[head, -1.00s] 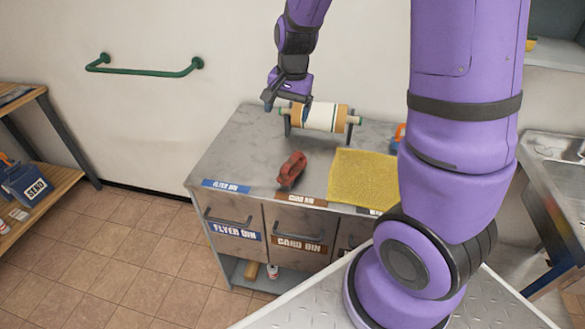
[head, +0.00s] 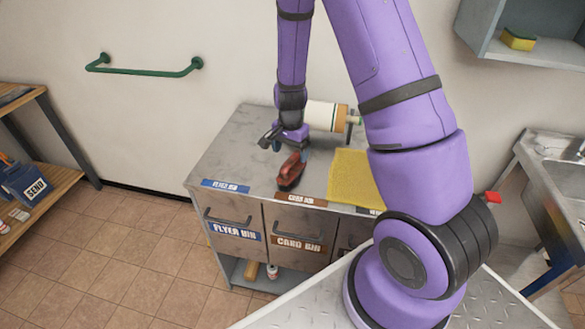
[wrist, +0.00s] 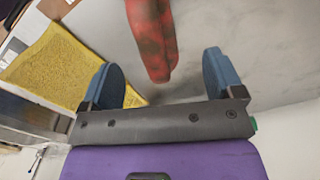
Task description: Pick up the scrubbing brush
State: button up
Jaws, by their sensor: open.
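A red and dark elongated object (head: 290,172), which looks like the scrubbing brush, lies on the grey cabinet top behind the card bin label. My gripper (head: 289,151) is open, pointing down just above and behind the brush. In the wrist view the brush (wrist: 152,38) extends from the top edge to between the two blue fingertips, with space on both sides. I cannot tell whether the fingers are low enough to straddle it. Its far end is cut off in that view.
A yellow mat (head: 352,178) lies right of the brush. A paper roll on a holder (head: 323,116) stands behind, close to my gripper. The left cabinet top (head: 232,160) is clear. A sink (head: 560,165) is at right; a sponge (head: 519,40) sits on a shelf.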

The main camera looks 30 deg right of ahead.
aim_at(293, 157)
jog(key=f, duration=0.4)
jog(key=shift+s+d+f, duration=0.2)
jog(key=shift+s, duration=0.1)
jog(key=shift+f, duration=0.55)
jog(key=shift+c, duration=0.3)
jog(key=c, duration=1)
